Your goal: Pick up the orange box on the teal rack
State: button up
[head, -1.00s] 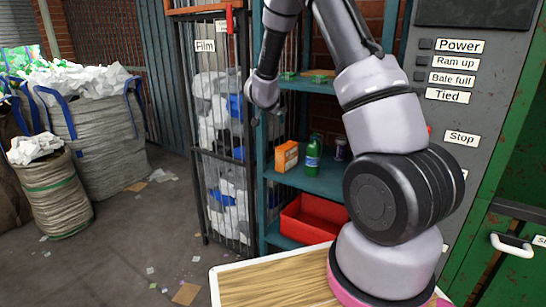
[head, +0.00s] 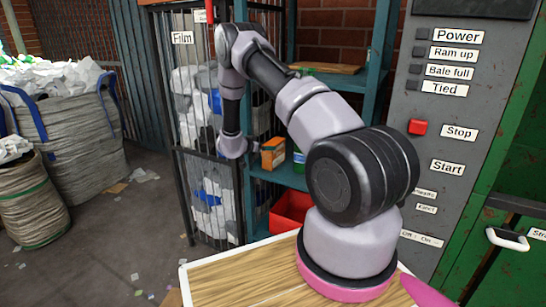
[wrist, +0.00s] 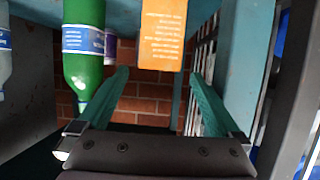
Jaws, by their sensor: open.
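The orange box (head: 273,154) stands on a shelf of the teal rack (head: 283,175), upright, with part of its left side behind my wrist in the head view. In the wrist view the orange box (wrist: 162,32) is at the top centre with pale lettering on its face. My gripper (wrist: 158,73) is open and empty, its two fingers spread to either side of the box's line, with the box just beyond the tips. In the head view my wrist is beside the box, on its left, and the fingers cannot be made out.
A green bottle (wrist: 84,45) with a blue label stands close beside the box, and a small purple-and-white container (wrist: 110,45) is behind it. A red crate (head: 290,208) sits on the shelf below. The film cage (head: 205,185) is left of the rack.

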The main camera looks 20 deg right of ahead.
jog(key=r+x, duration=0.1)
jog(key=x, duration=0.8)
jog(key=shift+w+d+r, duration=0.25)
jog(key=shift+d, duration=0.15)
grip_shut()
